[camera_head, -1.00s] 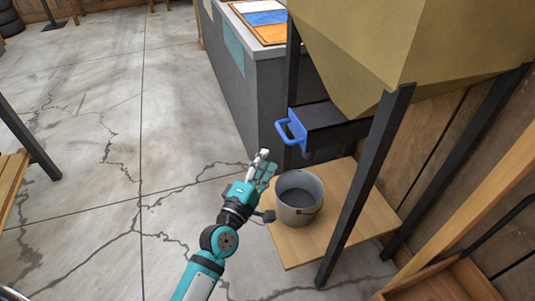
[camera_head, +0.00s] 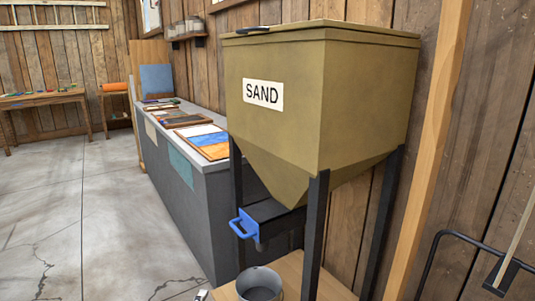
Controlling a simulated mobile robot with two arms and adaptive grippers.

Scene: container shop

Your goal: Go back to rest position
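A small pale tip, likely of my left gripper (camera_head: 202,295), shows at the bottom edge, just left of the grey metal bucket (camera_head: 259,274). The rest of that gripper and its arm are out of the picture, so its opening cannot be seen. My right gripper is not in view. The bucket stands on a wooden board (camera_head: 290,270) below the hopper and is cut off by the bottom edge.
A tan hopper (camera_head: 315,120) labelled SAND stands on dark legs, with a blue handle (camera_head: 241,224) low at its front. A long grey counter (camera_head: 190,180) with coloured panels runs behind it. A workbench (camera_head: 45,97) stands far left. Concrete floor at left is clear.

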